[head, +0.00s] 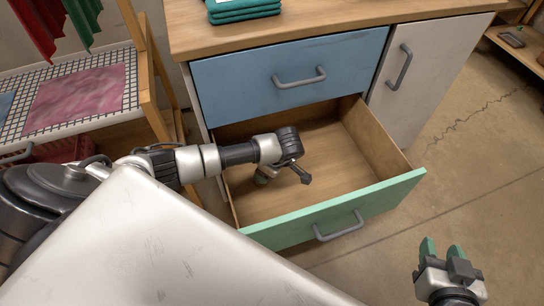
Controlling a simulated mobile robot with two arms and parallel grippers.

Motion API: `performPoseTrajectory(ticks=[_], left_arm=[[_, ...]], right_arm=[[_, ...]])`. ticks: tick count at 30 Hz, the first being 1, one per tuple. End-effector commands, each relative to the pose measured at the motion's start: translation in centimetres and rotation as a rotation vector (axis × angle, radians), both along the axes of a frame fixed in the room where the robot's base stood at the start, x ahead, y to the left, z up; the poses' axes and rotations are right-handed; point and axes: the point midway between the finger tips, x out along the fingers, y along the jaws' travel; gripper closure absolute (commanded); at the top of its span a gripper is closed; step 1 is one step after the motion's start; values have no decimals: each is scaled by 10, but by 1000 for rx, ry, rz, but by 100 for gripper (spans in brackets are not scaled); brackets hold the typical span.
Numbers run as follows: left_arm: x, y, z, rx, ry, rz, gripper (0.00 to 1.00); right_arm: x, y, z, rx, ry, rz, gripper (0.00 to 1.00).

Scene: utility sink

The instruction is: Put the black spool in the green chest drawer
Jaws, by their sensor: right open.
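The green-fronted drawer (345,214) is pulled out below a blue drawer, and its wooden inside shows. My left arm reaches in from the left over the open drawer. My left gripper (284,176) points down inside it, with its two fingers spread apart. I cannot make out the black spool; the dark rounded piece above the fingers looks like part of my wrist. The arm hides the drawer's left back part. My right gripper (443,248) is open and empty over the floor at the lower right, away from the drawer.
The blue drawer (240,82) and white cabinet door (405,75) are shut. Folded green cloths (243,10) lie on the wooden counter (340,14). A wooden-framed rack with a pink cloth (80,97) stands at the left. The floor (470,150) on the right is clear.

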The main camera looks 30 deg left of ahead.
Motion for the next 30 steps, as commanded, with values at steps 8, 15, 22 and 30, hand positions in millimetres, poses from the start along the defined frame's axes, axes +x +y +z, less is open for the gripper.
performPoseTrajectory(ticks=[8, 15, 22, 30], left_arm=[[2, -15, 38, -1, -1, 0, 36], [1, -21, 50, 0, 1, 0, 36], [1, -21, 51, 0, 1, 1, 36], [2, -21, 66, 0, 0, 1, 36]], right_arm=[[-30, -14, -28, -69, 294, -22, 57], [-44, -19, -38, -92, 404, -29, 57], [-45, -20, -39, -94, 413, -30, 57], [-42, -20, -58, -105, 467, -31, 57]])
